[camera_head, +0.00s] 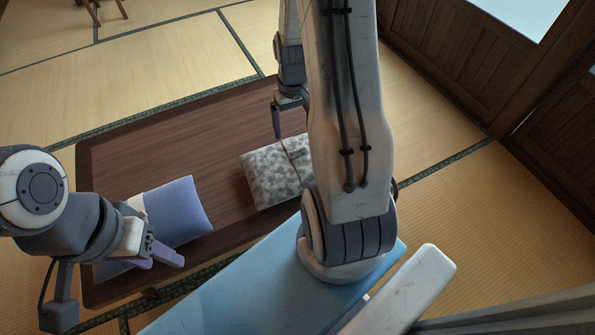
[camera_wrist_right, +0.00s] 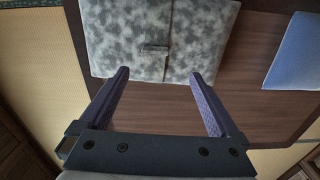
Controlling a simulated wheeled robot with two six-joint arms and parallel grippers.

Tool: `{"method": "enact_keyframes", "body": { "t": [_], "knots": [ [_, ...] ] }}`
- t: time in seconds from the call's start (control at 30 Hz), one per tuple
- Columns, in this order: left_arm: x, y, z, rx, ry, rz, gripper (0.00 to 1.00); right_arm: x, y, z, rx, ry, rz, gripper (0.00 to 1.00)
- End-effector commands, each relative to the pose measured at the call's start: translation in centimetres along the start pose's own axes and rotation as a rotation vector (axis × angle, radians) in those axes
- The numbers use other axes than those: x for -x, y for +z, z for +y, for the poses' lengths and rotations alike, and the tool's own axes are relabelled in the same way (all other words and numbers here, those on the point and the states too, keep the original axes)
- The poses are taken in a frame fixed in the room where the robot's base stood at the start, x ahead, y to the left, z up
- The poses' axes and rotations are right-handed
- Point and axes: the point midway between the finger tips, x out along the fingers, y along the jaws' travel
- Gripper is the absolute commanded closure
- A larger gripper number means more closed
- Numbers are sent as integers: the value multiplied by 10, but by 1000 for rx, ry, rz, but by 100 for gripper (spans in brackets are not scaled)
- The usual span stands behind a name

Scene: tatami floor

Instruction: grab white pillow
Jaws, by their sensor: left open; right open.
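A pale pillow with mottled grey patches (camera_head: 272,176) lies on the dark wooden table, partly hidden by my right arm in the head view. In the right wrist view this pillow (camera_wrist_right: 120,30) fills the top centre, with a strap and small buckle across it. My right gripper (camera_head: 284,112) is over the table beyond the pillow; in the wrist view its open fingers (camera_wrist_right: 158,76) point at the pillow's near edge, with nothing gripped. My left gripper (camera_head: 165,256) is open and empty, by the blue-and-white pillow (camera_head: 178,208) at the table's left.
The low wooden table (camera_head: 170,145) has bare room at its back and middle. A light blue surface (camera_head: 240,295) lies in front. Tatami floor (camera_head: 150,62) surrounds the table, and wooden panels (camera_head: 460,60) stand at the right.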

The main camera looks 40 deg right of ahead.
Motion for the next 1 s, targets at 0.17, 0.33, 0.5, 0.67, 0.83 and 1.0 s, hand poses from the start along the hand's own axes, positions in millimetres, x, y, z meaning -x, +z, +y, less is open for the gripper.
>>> {"method": "enact_keyframes", "body": {
  "t": [0.17, 0.33, 0.5, 0.67, 0.83, 1.0],
  "knots": [
    [-12, 0, -1, 0, 0, 1, 50, -23, 0, 3, -5, 0, -2, 3],
    [-24, 1, -2, 0, 0, 1, 50, -50, 1, 3, -5, -1, -3, 3],
    [-29, 2, -2, 0, 0, 1, 50, -60, 2, 4, -5, 0, -1, 3],
    [-46, 2, -3, 0, 0, 0, 50, -83, 6, 8, -7, -1, -2, 3],
    [-59, 3, -4, 0, 0, 0, 50, -105, 6, 9, -5, -1, -2, 3],
    [-57, 3, -4, 0, 0, 0, 50, -105, 6, 9, -4, 0, 1, 3]
  ]
}}
